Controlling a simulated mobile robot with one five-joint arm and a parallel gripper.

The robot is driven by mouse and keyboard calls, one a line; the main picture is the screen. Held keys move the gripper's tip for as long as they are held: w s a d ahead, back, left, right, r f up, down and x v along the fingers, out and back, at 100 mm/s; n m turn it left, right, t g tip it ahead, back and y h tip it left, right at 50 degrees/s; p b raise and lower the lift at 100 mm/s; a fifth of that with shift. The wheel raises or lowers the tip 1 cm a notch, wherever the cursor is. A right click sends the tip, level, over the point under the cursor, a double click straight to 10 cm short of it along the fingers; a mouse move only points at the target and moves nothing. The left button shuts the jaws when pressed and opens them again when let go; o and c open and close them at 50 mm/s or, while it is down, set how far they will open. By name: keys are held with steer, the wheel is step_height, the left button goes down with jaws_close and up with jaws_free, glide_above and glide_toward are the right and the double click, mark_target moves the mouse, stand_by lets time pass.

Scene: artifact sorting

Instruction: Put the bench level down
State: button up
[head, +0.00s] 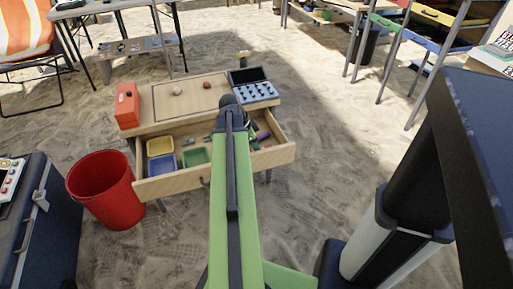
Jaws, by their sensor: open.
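My green arm reaches forward over a wooden desk (170,127) with its front drawer (215,179) pulled open. The arm ends in a dark joint above the drawer's back edge, and my gripper's fingers are hidden behind it. I cannot pick out a bench level with certainty. Small green and purple items (262,136) lie in the right part of the drawer, just right of the arm, too small to identify. The drawer's left part holds a yellow tray (160,146), a blue tray (162,166) and a green tray (195,157).
An orange-red box (127,105), two small round pieces and a dark panel with knobs (252,86) are on the desktop. A red bucket (105,190) stands left of the drawer, beside a dark case (50,225). Shelving (440,45) stands back right. Sand between is clear.

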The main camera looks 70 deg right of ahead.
steer(key=p+v, duration=1)
steer(key=v, duration=0.1)
steer(key=shift+r, duration=0.3)
steer(key=shift+w+a, duration=0.1)
steer(key=shift+a, duration=0.05)
